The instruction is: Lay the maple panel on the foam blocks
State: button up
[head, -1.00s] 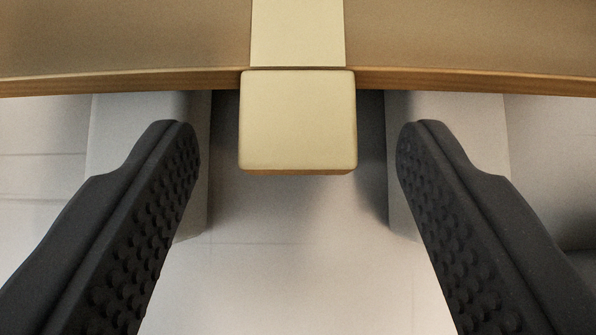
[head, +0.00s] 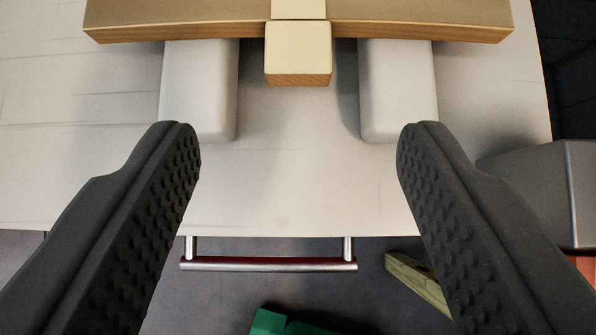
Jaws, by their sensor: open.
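The maple panel (head: 180,22) is a wide tan board at the top of the view, with its near edge facing me. A pale wooden block-shaped tab (head: 298,50) sticks out from the middle of that edge. The panel lies across two whitish foam blocks (head: 200,90) and (head: 398,90), whose near ends jut out under it. Its far part is cut off by the frame. My gripper (head: 298,135) is open and empty, apart from the tab and on the near side of it.
The blocks stand on a pale table (head: 290,200) with bare room in front. A metal bar handle (head: 268,265) runs below its front edge. A grey box (head: 540,185) is at right. A wooden strip (head: 415,280) and a green object (head: 290,325) lie lower down.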

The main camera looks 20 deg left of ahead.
jog(key=v, duration=0.6)
jog(key=shift+d+r, duration=0.1)
jog(key=w+d+r+m+t+h, duration=0.15)
jog(key=d+r, duration=0.25)
jog(key=r, duration=0.8)
jog(key=d+r+t+y, duration=0.15)
jog(key=d+r, duration=0.35)
jog(key=r, duration=0.7)
jog(key=s+d+r+t, duration=0.1)
jog(key=s+d+r, duration=0.2)
jog(key=r, duration=0.5)
jog(key=s+d+r+m+t+h, duration=0.1)
jog(key=s+d+r, duration=0.2)
jog(key=s+r, duration=0.3)
jog(key=s+d+r+t+h, duration=0.1)
jog(key=s+d+r, duration=0.2)
jog(key=r, duration=0.9)
jog(key=shift+s+d+m+t, duration=0.2)
jog(key=shift+s+m+t, duration=0.2)
jog(key=shift+s, duration=0.6)
